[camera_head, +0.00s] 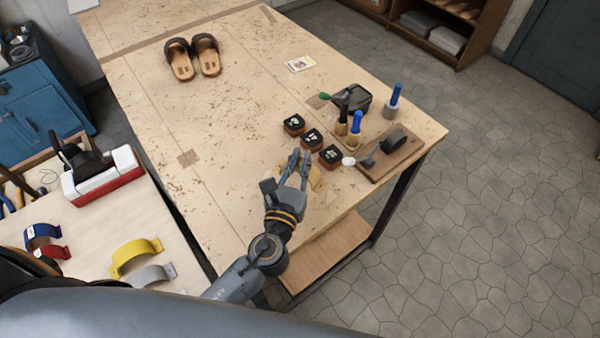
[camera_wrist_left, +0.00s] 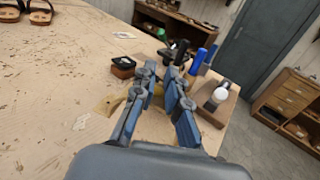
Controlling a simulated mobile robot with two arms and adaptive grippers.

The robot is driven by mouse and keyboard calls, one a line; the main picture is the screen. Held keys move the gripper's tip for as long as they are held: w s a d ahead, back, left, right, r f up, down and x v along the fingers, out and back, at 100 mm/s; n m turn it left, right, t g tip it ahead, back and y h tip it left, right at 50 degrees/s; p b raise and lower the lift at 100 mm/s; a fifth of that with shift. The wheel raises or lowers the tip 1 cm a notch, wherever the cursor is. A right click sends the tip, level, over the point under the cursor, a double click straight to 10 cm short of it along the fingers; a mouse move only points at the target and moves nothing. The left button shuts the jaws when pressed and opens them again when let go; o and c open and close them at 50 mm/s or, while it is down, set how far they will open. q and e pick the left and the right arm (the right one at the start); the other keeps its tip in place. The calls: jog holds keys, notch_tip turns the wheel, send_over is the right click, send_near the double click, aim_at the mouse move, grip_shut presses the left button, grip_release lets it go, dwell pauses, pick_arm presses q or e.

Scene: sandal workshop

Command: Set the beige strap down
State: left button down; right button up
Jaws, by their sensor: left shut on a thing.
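My left gripper (camera_head: 299,158) reaches over the front right part of the wooden workbench (camera_head: 235,190), and it also shows in the left wrist view (camera_wrist_left: 161,72). It is shut on the beige strap (camera_head: 315,180), which is mostly hidden behind the fingers. I cannot tell whether the strap touches the bench. My right gripper is not in view.
Black-topped stamp blocks (camera_head: 311,138) stand just beyond the gripper. A wooden board with a dark tool (camera_head: 392,158) and blue-handled tools (camera_head: 356,122) are to the right. Sandals (camera_head: 194,58) lie at the back. Coloured straps (camera_head: 135,255) lie on the left table.

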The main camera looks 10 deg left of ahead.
aim_at(299, 161)
pick_arm(q)
jog(key=shift+w+a+f+b, duration=0.25)
jog(key=shift+w+f+b, duration=0.25)
jog(key=shift+w+f, duration=0.45)
jog(key=shift+f, duration=0.4)
jog(key=f+b, duration=0.1)
jog(key=b, duration=0.1)
jog(key=f+b, duration=0.1)
jog(key=f, duration=0.1)
jog(key=shift+w+a+b, duration=0.1)
jog(key=shift+w+b, duration=0.1)
jog(key=shift+b, duration=0.2)
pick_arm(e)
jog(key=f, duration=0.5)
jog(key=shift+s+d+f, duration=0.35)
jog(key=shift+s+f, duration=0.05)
pick_arm(q)
jog(key=shift+f, duration=0.25)
jog(key=c, duration=1.4)
grip_release()
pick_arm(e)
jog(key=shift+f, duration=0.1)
pick_arm(q)
jog(key=shift+o, duration=0.2)
